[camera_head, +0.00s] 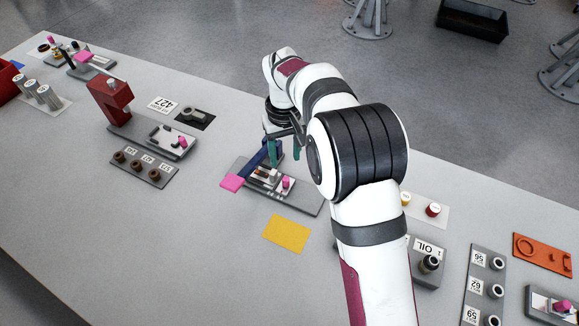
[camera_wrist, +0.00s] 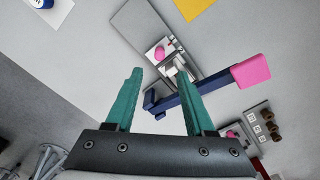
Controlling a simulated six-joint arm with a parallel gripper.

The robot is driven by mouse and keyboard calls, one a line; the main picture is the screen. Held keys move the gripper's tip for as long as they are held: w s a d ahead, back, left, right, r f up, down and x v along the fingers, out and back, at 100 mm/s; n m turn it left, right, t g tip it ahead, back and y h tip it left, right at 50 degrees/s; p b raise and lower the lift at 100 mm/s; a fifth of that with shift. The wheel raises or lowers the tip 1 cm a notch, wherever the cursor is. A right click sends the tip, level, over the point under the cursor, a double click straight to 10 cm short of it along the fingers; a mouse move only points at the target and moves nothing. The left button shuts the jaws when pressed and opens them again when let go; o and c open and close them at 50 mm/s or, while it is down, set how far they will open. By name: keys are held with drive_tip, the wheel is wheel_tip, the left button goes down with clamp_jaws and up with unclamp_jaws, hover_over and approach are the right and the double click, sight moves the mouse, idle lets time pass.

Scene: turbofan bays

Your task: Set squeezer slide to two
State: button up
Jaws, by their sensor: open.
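The likely squeezer is a device with a dark blue lever arm (camera_head: 258,159) ending in a pink pad (camera_head: 232,182), on a grey base plate (camera_head: 309,205). Its small slide has a pink knob (camera_head: 286,183); the knob also shows in the wrist view (camera_wrist: 159,52). The slide's markings are too small to read. My gripper (camera_head: 284,155) is open and empty above the device, its teal fingers pointing down. In the wrist view the blue lever (camera_wrist: 222,84) passes behind the right finger, and the knob lies ahead of the fingertips. I cannot tell any contact.
A yellow card (camera_head: 287,234) lies in front of the device. A red press-like device (camera_head: 108,101) with another pink knob (camera_head: 182,142) stands left. A bottle plate marked OIL (camera_head: 429,248) and a panel with several sockets (camera_head: 484,285) are right. The front left table is clear.

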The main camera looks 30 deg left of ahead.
sight(286, 178)
wheel_tip(286, 178, down, 9)
drive_tip(key=shift+f, duration=0.1)
clamp_jaws()
idle(0.3)
idle(1.2)
